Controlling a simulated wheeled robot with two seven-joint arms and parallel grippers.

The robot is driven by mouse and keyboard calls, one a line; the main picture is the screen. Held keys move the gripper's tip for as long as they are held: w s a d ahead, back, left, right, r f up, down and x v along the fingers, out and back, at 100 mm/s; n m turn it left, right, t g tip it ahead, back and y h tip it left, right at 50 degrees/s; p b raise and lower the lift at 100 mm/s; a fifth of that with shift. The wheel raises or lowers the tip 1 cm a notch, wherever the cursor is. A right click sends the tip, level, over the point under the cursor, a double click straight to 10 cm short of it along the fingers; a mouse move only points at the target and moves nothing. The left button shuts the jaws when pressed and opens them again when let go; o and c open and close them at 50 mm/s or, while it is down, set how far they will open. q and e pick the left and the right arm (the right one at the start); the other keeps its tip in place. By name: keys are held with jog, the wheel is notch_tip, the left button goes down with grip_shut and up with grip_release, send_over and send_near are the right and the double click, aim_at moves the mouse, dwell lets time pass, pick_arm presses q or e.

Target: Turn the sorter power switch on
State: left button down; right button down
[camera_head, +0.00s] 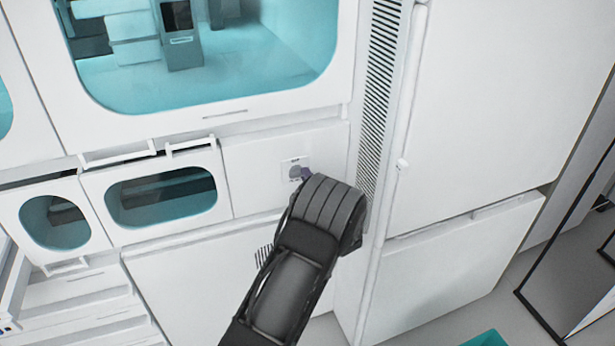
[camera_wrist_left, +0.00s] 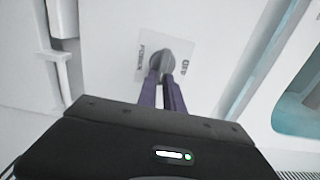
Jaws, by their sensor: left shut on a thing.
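The sorter power switch is a grey round knob (camera_wrist_left: 161,60) on a pale label plate (camera_wrist_left: 186,50) on the white machine front. In the left wrist view the plate reads "POWER" on the left and "OFF" on the right. The switch also shows in the head view (camera_head: 294,170), partly covered by my left gripper. My left gripper (camera_wrist_left: 162,77) has its purple fingers shut on the knob, one on each side. In the head view the gripper (camera_head: 306,174) is mostly hidden behind my dark wrist. The knob's exact pointing direction is hard to tell. My right gripper is not in view.
A large teal window (camera_head: 220,75) is above left of the switch. A smaller window (camera_head: 160,199) and a white handle (camera_head: 190,143) are to its left. A vertical vent strip (camera_head: 378,90) and a tall white cabinet (camera_head: 480,100) stand to the right.

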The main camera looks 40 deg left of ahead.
pick_arm(q)
jog(key=c, duration=1.5)
grip_release()
jog(key=b+v, duration=0.1)
jog(key=v, duration=0.6)
jog(key=shift+s+d, duration=0.2)
jog(key=shift+d, duration=0.15)
